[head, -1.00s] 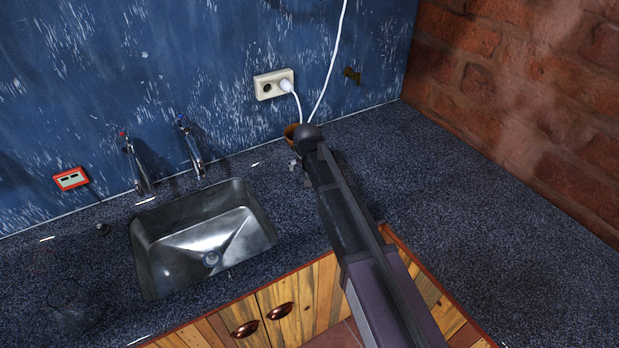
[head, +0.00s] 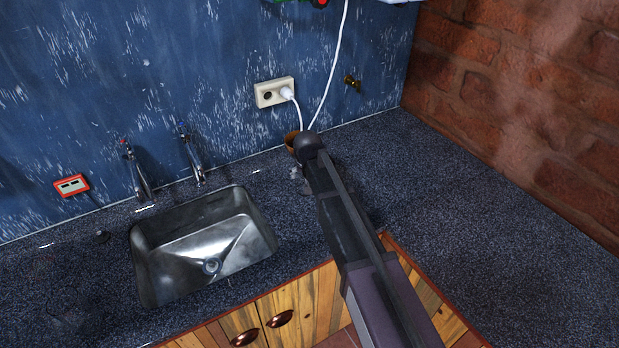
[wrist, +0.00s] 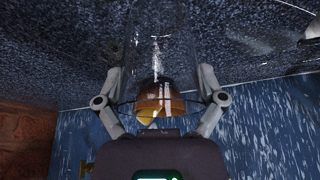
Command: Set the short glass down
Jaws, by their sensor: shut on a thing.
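The short glass (wrist: 158,45) is clear and shows faintly in the wrist view between the fingers of my gripper (wrist: 160,82). My gripper is shut on it. In the head view my gripper (head: 302,176) is over the counter, right of the sink, and my wrist covers most of it. I cannot make out the glass there. Whether its base touches the counter (head: 460,220) is unclear.
A brown, rounded vessel (head: 291,139) stands close behind my gripper by the wall; it also shows in the wrist view (wrist: 153,112). The sink (head: 205,245) and two taps are left. A white cord hangs near the socket (head: 274,91). The right counter is clear.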

